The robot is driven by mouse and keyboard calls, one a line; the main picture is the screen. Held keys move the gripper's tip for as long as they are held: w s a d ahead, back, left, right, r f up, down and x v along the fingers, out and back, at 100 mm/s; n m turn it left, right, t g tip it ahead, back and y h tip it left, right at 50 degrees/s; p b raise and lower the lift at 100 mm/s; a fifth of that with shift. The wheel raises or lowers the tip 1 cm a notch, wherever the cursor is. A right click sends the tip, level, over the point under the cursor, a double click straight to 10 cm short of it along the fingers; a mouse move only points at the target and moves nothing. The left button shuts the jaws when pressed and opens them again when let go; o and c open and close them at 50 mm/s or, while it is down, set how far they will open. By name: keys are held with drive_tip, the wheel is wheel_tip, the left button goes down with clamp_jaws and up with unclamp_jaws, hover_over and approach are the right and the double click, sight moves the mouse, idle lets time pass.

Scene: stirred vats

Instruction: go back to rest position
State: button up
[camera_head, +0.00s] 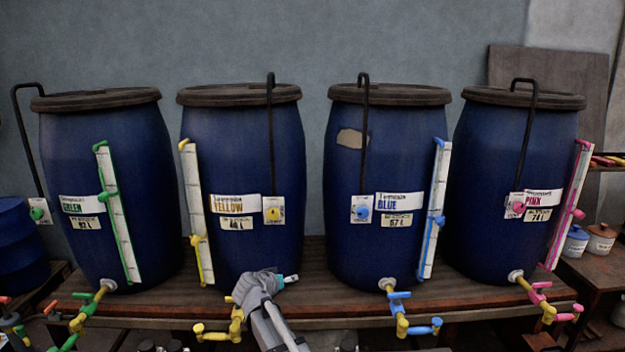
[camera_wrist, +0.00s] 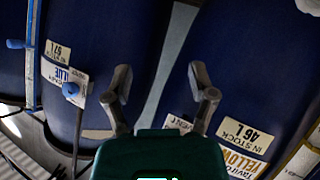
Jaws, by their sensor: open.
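My gripper (camera_wrist: 160,92) is open and empty in the wrist view, its two fingers spread apart in front of the gap between two blue vats. In the head view, my gripper (camera_head: 289,279) is low in front of the yellow vat (camera_head: 243,150), near the shelf edge, with its fingers partly hidden by my wrist. The yellow vat's label (camera_head: 234,204) and its stock tag (camera_wrist: 245,134) are visible. The blue-labelled vat (camera_head: 390,150) stands to the right in the head view. Its blue knob (camera_wrist: 71,90) shows at left in the wrist view.
The green vat (camera_head: 105,160) and pink vat (camera_head: 517,150) stand at the ends of the wooden bench (camera_head: 318,262). Coloured taps, such as the yellow tap (camera_head: 237,323) beside my gripper and the blue tap (camera_head: 402,322), stick out in front. Small jars (camera_head: 601,238) are at right.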

drive_tip(key=s+d+f+g+y+p, duration=0.1)
drive_tip(key=s+d+f+g+p, duration=0.1)
drive_tip(key=s+d+g, duration=0.5)
drive_tip(key=s+d+f+p, duration=0.15)
drive_tip(key=s+d, duration=0.35)
drive_tip(key=d, duration=0.7)
drive_tip(key=s+d+g+y+p, duration=0.2)
drive_tip(key=s+d+g+y, duration=0.2)
drive_tip(key=s, duration=1)
drive_tip(key=shift+s+d+y, duration=0.2)
drive_tip(key=shift+d+y, duration=0.1)
drive_tip(key=shift+d, duration=0.85)
drive_tip(key=shift+a, duration=0.1)
